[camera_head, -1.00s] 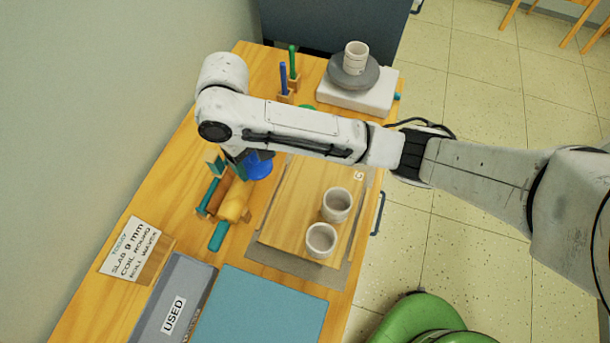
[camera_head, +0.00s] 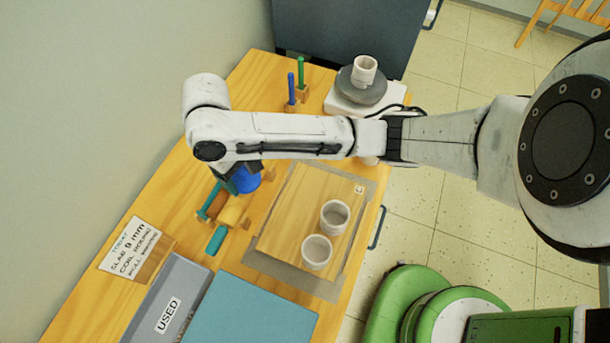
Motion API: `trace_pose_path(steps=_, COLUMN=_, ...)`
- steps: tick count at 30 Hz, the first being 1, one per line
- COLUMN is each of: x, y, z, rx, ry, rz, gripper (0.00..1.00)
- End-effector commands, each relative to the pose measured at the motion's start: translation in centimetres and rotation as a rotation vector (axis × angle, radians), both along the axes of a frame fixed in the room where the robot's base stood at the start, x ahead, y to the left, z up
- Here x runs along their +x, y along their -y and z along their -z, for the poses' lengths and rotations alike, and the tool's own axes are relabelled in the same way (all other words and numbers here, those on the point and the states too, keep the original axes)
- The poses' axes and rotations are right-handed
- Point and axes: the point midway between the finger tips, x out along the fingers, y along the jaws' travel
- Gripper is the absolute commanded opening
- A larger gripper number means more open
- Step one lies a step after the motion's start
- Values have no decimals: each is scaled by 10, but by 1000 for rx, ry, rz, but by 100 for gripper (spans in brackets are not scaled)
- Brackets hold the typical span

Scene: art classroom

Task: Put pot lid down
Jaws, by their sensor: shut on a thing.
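A blue round piece (camera_head: 247,180), which I take for the pot lid, shows just under the end of my arm. My gripper (camera_head: 232,180) is shut on it, above the wooden table at the left of the wooden board. The fingers are mostly hidden under the white wrist, so the exact grip does not show. I cannot tell whether the lid touches anything below. Two whitish pots, a far one (camera_head: 334,217) and a near one (camera_head: 317,252), stand upright and open on the board (camera_head: 290,215).
A yellow roller (camera_head: 233,211) with teal handles lies just below the lid. A USED tray (camera_head: 170,300), a teal mat (camera_head: 255,312) and a sign (camera_head: 130,248) fill the near end. Upright tools (camera_head: 301,80) and a wheel (camera_head: 362,86) bearing a pot (camera_head: 364,68) stand behind.

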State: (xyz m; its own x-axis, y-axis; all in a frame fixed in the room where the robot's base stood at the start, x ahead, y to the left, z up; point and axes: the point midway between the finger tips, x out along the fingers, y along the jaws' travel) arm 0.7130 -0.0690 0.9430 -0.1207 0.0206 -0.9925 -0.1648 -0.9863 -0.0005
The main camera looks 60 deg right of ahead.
Motion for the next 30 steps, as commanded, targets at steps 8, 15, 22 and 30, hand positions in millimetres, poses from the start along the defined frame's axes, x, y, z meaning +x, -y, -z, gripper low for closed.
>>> trace_pose_path(steps=8, x=-67, y=38, z=-4, rx=2, ry=1, rz=161, gripper=48)
trace_pose_path(steps=15, x=-129, y=46, z=-11, rx=1, ry=0, rz=306, gripper=48)
trace_pose_path(steps=22, x=-182, y=33, z=-24, rx=3, ry=1, rz=461, gripper=48)
trace_pose_path(steps=30, x=-210, y=15, z=-37, rx=2, ry=0, rz=574, gripper=48)
